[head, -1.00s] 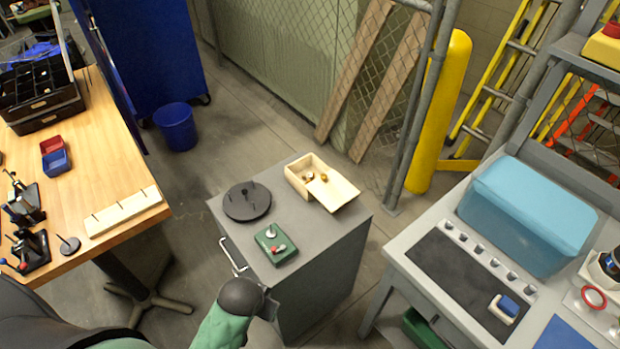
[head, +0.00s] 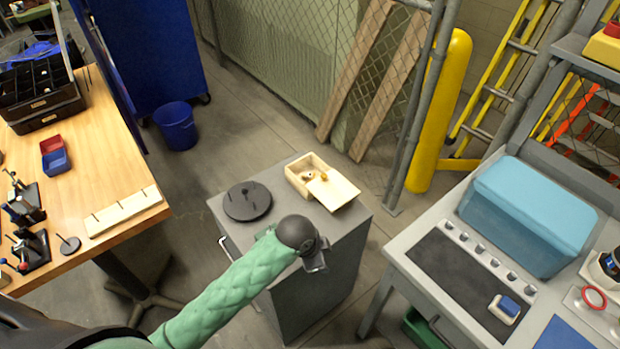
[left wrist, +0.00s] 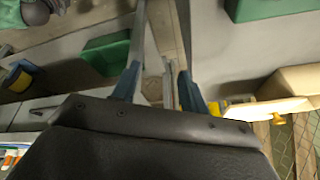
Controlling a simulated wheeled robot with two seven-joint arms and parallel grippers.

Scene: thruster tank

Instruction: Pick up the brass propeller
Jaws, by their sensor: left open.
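Small brass-coloured pieces (head: 321,177) show in and at the edge of a pale wooden box (head: 296,180) on the grey cabinet. They are too small to tell which is the propeller. The box's lid (head: 336,190) lies askew across its right part. My left gripper (head: 316,266) is open and empty, above the front right part of the cabinet, nearer me than the box. In the left wrist view its fingers (left wrist: 160,88) stand apart, with the wooden box (left wrist: 292,82) at the right edge. My right gripper is out of view.
A black disc with a peg (head: 247,201) stands on the cabinet (head: 225,216) left of the box. A workbench (head: 385,255) stands to the right, a wooden table (head: 110,150) to the left.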

